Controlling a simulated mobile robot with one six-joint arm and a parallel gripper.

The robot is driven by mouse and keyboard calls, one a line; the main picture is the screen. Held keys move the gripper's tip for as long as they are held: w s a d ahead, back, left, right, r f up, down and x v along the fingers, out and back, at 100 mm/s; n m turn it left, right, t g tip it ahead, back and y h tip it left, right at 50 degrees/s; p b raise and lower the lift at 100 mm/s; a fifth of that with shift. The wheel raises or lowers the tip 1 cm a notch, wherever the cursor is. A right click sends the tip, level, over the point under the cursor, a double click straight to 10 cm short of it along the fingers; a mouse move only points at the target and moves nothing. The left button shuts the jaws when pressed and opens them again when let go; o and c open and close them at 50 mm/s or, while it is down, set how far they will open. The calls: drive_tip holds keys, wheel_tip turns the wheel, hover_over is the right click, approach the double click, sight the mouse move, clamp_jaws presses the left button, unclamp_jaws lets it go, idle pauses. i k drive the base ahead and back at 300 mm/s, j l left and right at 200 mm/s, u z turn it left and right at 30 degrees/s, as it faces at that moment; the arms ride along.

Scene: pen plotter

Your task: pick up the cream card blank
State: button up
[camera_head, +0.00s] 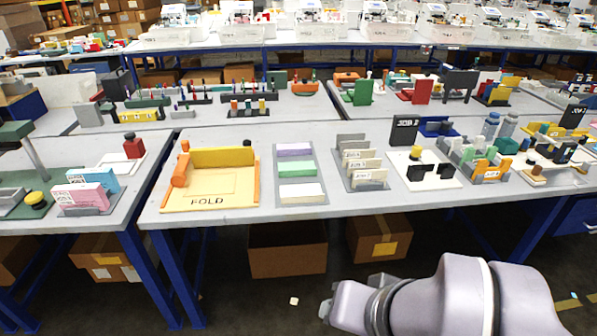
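A pale cream card blank (300,193) lies flat in the front place of a grey tray (278,179) on the middle table. A green card (297,169) and a purple card (294,150) lie behind it in the same tray. My gripper (326,306) is at the bottom of the picture, in front of the table and apart from the card. Its fingers are small and mostly hidden by the arm, so I cannot tell whether it is open.
A yellow fold board (206,203) with an orange side bar stands left of the tray. A grey rack (372,186) with upright labelled cards stands close on its right. The table's front edge (330,211) lies between my arm and the cards. Cardboard boxes (288,262) sit below.

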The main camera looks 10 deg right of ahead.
sight(311, 193)
drive_tip(key=i+j+z, duration=0.2)
drive_tip(key=i+j, duration=1.35)
